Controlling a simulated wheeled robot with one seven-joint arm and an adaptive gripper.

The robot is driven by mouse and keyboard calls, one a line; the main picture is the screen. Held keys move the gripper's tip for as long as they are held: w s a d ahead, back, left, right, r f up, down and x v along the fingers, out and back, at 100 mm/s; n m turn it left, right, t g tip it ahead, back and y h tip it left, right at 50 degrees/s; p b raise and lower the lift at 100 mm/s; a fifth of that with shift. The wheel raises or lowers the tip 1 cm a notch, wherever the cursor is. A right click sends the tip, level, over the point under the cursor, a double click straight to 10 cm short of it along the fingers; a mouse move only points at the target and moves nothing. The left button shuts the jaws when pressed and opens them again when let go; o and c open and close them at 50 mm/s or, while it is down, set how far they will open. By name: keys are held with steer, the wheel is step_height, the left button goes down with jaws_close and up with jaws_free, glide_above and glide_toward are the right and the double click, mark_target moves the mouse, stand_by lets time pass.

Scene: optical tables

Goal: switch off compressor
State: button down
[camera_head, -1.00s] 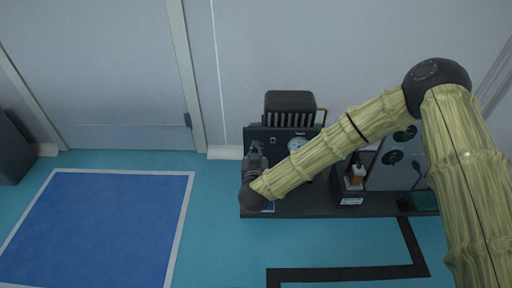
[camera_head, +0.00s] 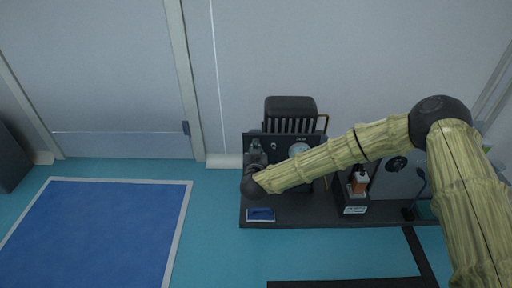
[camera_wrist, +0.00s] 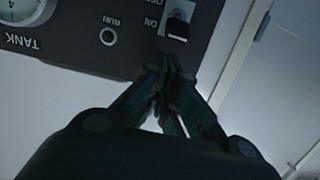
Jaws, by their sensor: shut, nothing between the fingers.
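The compressor's dark front panel (camera_head: 285,147) stands at the wall, below a black ribbed block. In the wrist view its panel (camera_wrist: 85,55) appears upside down. A black switch lever (camera_wrist: 178,25) sits on a pale plate beside the lettering ON and a cut-off OFF. The lever lies on the side by ON. My gripper (camera_wrist: 168,62) is shut and empty. Its fingertips appear just below the switch in the wrist view; I cannot tell whether they touch the panel. In the head view my gripper (camera_head: 256,145) is at the panel's left end and hides the switch.
The RUN lamp (camera_wrist: 108,36) and TANK gauge (camera_wrist: 20,8) are beside the switch. Blue floor mat (camera_head: 95,235) lies left; floor there is clear.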

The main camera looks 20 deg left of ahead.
steer(key=shift+s+f, duration=0.35)
steer(key=shift+f, duration=0.2)
